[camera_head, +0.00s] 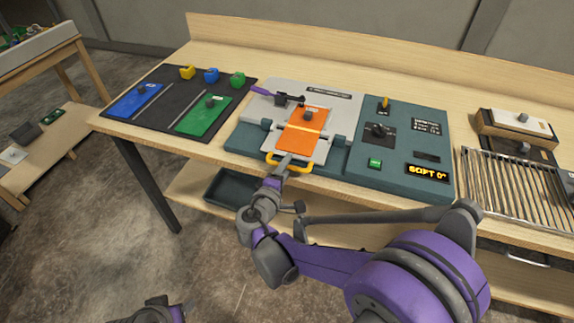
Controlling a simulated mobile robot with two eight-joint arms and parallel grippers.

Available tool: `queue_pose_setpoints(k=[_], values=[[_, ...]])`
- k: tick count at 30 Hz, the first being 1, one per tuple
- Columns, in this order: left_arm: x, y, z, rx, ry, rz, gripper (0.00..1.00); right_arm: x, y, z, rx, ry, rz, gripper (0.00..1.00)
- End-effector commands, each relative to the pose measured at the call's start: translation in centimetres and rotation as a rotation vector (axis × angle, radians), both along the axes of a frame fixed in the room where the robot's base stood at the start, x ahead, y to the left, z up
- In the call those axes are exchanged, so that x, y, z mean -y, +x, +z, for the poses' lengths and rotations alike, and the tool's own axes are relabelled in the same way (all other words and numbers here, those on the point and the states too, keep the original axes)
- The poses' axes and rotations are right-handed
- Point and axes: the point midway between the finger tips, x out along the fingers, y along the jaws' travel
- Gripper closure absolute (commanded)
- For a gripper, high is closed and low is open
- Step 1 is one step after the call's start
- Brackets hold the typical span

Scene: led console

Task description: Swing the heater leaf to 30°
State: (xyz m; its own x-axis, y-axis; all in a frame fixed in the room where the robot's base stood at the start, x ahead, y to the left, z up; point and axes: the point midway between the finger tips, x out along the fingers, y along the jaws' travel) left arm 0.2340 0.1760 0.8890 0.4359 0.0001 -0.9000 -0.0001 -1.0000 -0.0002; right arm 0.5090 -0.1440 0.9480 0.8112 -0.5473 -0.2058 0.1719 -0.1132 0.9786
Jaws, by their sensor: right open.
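The teal console (400,175) stands on the wooden bench. The heater leaf (282,142) is a light grey plate at its left part, lying about flat, with an orange panel (305,131) clamped or resting on it. A yellow handle (301,169) runs along the leaf's front edge. My right gripper (284,162) is at the left part of this handle, its jaws open; whether it touches the handle is unclear. The display (427,172) seems to read "SOFT 0°".
A black mat (155,113) to the left holds a blue board (136,100), a green board (203,117) and small coloured blocks. A wire rack (510,185) stands to the right. The console carries a dark knob (379,131) and a green button (375,162). A dark bin (232,188) sits below.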

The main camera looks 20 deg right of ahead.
Motion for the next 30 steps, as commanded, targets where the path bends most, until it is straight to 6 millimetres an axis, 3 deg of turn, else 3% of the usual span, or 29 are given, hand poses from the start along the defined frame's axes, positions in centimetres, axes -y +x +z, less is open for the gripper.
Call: queue_pose_setpoints(k=[12,20,30], values=[[0.00,0.00,0.04,0.000,0.000,0.000,0.35,0.57,0.77,-0.21,0.000,0.000,0.000,0.52],[0.00,0.00,0.04,0.000,0.000,0.000,0.35,0.56,0.76,-0.20,0.000,0.000,0.000,0.99],[0.00,0.00,0.04,0.000,0.000,0.000,0.35,0.56,0.74,-0.20,0.000,0.000,0.000,1.00]])
